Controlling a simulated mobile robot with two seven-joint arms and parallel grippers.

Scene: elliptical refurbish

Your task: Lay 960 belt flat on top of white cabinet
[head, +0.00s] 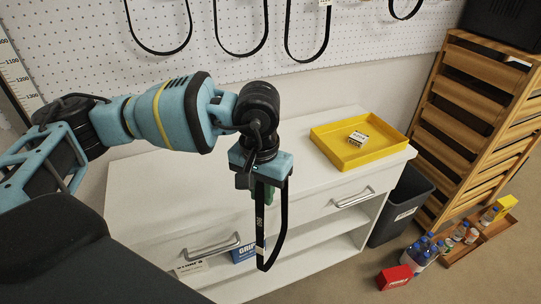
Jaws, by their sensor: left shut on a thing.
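My left gripper (257,183) points down in front of the white cabinet and is shut on the 960 belt (283,222). The belt is a black loop with a white 960 marking. It hangs from the fingers in a long narrow loop, apart from the cabinet top as far as I can tell. The white cabinet (190,190) has a top, drawers with metal handles and open shelves below. My arm and the gripper hide part of its top. My right gripper is not in view.
A yellow tray (327,152) with a small box (355,140) takes up the right end of the cabinet top. The top left of it looks clear. Other belts (240,50) hang on the pegboard behind. A dark bin (405,203) and wooden crates (470,110) stand to the right.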

